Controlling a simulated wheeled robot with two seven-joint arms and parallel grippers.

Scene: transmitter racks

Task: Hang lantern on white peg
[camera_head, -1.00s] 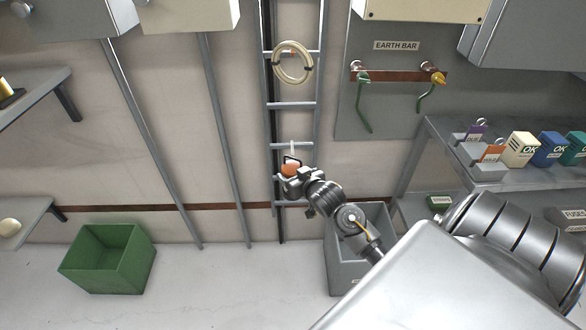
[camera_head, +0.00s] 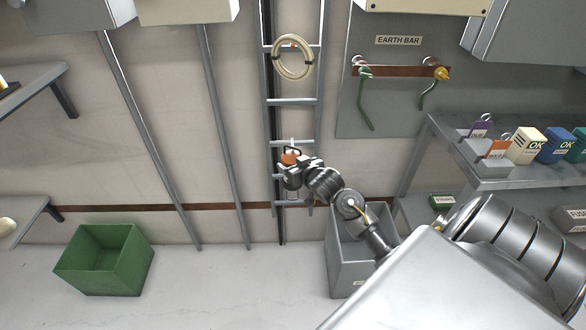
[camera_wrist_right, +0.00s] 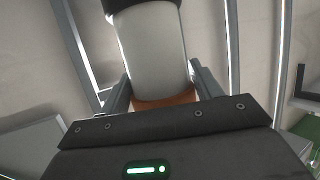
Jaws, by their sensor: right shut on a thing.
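The lantern (camera_head: 288,158) has an orange part and a dark handle. In the head view it is small, in front of the ladder-like rack. My right gripper (camera_head: 292,170) is shut on it. In the right wrist view the lantern (camera_wrist_right: 150,52) shows a pale cylinder, a black end and an orange band. The right gripper's fingers (camera_wrist_right: 165,93) lie on both sides of the orange band. The white peg is not clear in the head view now; the lantern and its handle overlap that spot. I cannot tell whether the handle touches a peg. My left gripper is not in view.
A coiled cream cable (camera_head: 293,57) hangs on the ladder rack (camera_head: 292,102) above the lantern. A grey bin (camera_head: 345,262) stands below my right arm. A green bin (camera_head: 103,262) is at lower left. A shelf with boxes (camera_head: 525,146) is at right.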

